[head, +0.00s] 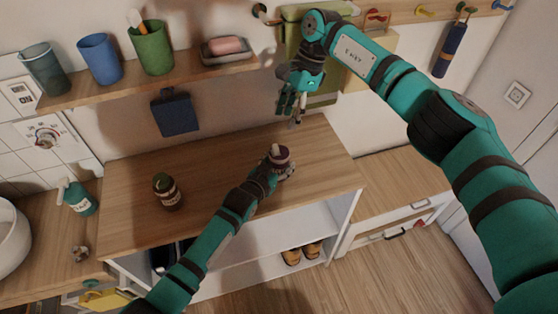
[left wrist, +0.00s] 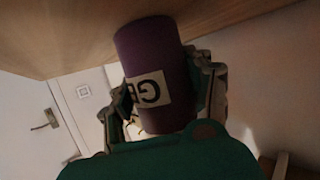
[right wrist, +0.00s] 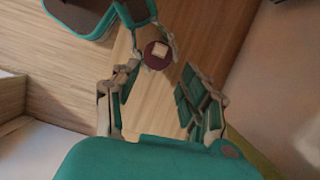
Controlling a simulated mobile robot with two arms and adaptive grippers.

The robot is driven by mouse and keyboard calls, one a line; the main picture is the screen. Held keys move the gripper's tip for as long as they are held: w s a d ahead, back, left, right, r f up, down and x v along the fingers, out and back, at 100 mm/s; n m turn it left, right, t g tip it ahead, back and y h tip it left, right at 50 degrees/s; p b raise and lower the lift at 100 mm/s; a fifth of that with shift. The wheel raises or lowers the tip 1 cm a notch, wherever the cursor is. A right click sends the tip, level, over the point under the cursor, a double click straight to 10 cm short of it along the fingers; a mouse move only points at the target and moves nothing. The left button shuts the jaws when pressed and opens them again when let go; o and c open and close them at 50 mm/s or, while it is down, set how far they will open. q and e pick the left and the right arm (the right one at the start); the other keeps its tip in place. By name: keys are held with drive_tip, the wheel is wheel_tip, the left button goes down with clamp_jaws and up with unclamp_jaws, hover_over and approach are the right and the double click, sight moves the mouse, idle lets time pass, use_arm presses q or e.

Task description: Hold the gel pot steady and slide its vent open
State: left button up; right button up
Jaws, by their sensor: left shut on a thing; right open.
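The gel pot (head: 280,155) is dark purple with a pale piece on its top, and is at the right part of the wooden counter. In the left wrist view the pot (left wrist: 152,52) shows a cream label reading "GE". My left gripper (head: 272,173) is shut around its side. The right wrist view looks down on the pot's dark round top (right wrist: 157,60), with the pale, squarish vent piece (right wrist: 160,48) on it. My right gripper (head: 292,112) is open and empty, above and behind the pot, apart from it. Whether the vent is open cannot be told.
A dark jar (head: 167,192) stands left on the counter (head: 220,170). A wall shelf (head: 150,82) above holds cups and a soap dish (head: 228,50). A green bottle (head: 78,198) stands at far left. The counter between jar and pot is clear.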

sight(276, 146)
drive_tip(key=s+a+r+t+h, duration=0.2)
drive_tip(key=a+h, duration=0.1)
drive_tip(key=a, duration=0.1)
drive_tip(key=shift+m, duration=0.4)
drive_tip(key=f, duration=1.1)
drive_tip(key=shift+w+d+f, duration=0.15)
drive_tip(key=shift+d+f, duration=0.1)
drive_tip(key=shift+f, duration=0.1)
clamp_jaws()
